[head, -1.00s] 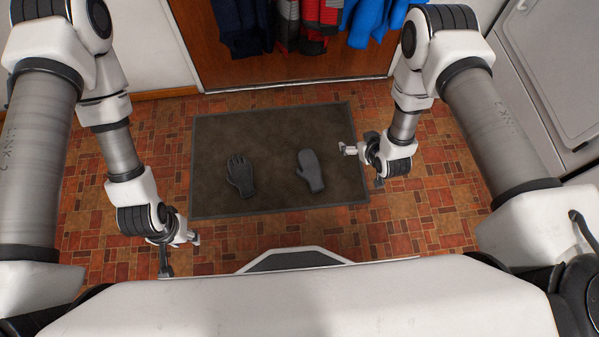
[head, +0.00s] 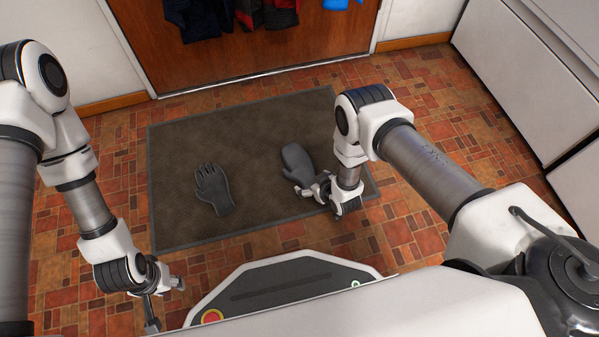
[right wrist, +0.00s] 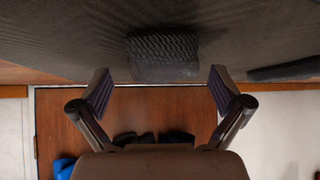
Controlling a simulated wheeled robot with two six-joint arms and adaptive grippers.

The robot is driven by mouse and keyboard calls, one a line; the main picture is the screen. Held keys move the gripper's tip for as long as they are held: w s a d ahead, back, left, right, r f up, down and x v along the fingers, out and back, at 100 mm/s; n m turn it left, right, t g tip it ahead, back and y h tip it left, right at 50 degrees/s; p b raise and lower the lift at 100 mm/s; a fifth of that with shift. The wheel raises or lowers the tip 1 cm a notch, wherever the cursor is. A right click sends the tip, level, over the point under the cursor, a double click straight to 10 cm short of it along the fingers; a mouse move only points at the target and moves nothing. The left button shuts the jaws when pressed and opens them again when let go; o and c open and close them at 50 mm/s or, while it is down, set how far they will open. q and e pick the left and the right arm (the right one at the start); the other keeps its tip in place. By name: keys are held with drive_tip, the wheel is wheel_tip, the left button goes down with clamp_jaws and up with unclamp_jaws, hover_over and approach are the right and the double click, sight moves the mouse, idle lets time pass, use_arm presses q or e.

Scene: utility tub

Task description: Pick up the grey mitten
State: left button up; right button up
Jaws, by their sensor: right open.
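The grey mitten (head: 297,158) lies on the dark doormat, its cuff toward me. In the right wrist view the mitten (right wrist: 162,55) shows its ribbed cuff, just beyond and between the fingertips. My right gripper (head: 294,184) is open at the cuff end, low over the mat, and nothing is held. In the right wrist view its fingers (right wrist: 160,92) are spread, one on each side of the cuff. A dark grey fingered glove (head: 214,190) lies left of the mitten. My left gripper (head: 165,304) is open and empty, left of my base, off the mat.
The doormat (head: 170,215) lies on a red patterned tile floor. A wooden door (head: 260,50) with hanging clothes (head: 205,15) stands beyond it. A white cabinet (head: 520,75) is at the right. The mat's left half is clear around the glove.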

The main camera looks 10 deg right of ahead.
drive_tip(key=x, duration=0.2)
drive_tip(key=shift+w+f, duration=0.1)
drive_tip(key=shift+f, duration=0.2)
drive_tip(key=shift+r, duration=0.15)
drive_tip(key=c, duration=1.2)
